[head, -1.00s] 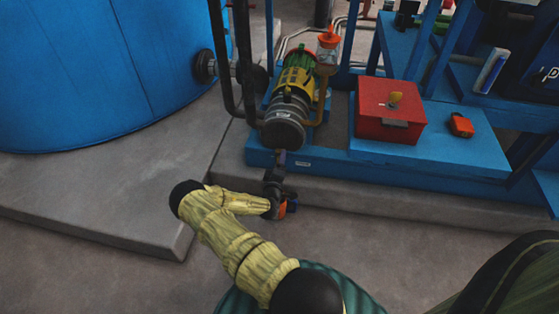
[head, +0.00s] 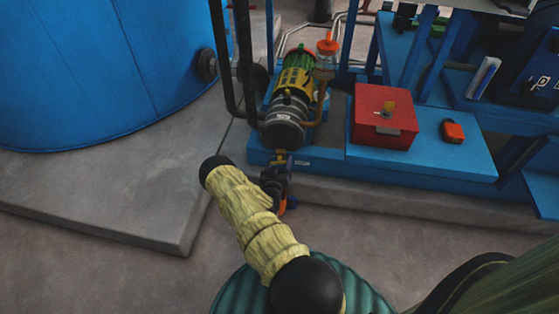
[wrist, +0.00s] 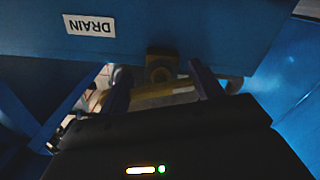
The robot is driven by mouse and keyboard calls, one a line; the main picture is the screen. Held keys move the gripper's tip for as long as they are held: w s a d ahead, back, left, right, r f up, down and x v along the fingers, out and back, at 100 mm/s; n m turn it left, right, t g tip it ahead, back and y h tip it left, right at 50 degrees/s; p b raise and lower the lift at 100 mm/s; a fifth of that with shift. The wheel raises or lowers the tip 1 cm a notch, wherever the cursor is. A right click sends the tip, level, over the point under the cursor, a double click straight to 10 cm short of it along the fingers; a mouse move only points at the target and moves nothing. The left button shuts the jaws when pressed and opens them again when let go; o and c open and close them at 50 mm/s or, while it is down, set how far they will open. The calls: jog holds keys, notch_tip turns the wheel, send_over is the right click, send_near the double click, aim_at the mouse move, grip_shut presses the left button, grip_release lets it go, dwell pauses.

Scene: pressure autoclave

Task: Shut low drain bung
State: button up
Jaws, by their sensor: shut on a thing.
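The low drain fitting is brass-coloured (wrist: 160,68) and sits at the lower edge of the blue base, beside a white DRAIN label (wrist: 89,25) in the wrist view. A small yellowish part of it (head: 280,158) shows below the pump in the head view. My gripper (wrist: 163,90) has one finger on each side of the fitting and is shut on the drain bung. A dim yellowish bar lies between the fingers; its shape is hard to make out. In the head view my gripper (head: 277,178) is at the base's front edge, its tips partly hidden.
The pump (head: 287,115) stands just above on the blue base (head: 320,164). A red box (head: 383,118) and a small orange-red item (head: 453,131) are to the right. A large blue tank (head: 100,75) is at left. The concrete floor in front is open.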

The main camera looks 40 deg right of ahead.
jog(key=shift+a+f+m+p, duration=0.15)
jog(key=shift+m+p, duration=0.7)
jog(key=shift+m, duration=1.15)
jog(key=o, duration=1)
jog(key=p+v, duration=0.6)
jog(key=v, duration=1.1)
jog(key=shift+s+a, duration=0.15)
jog(key=shift+s, duration=0.05)
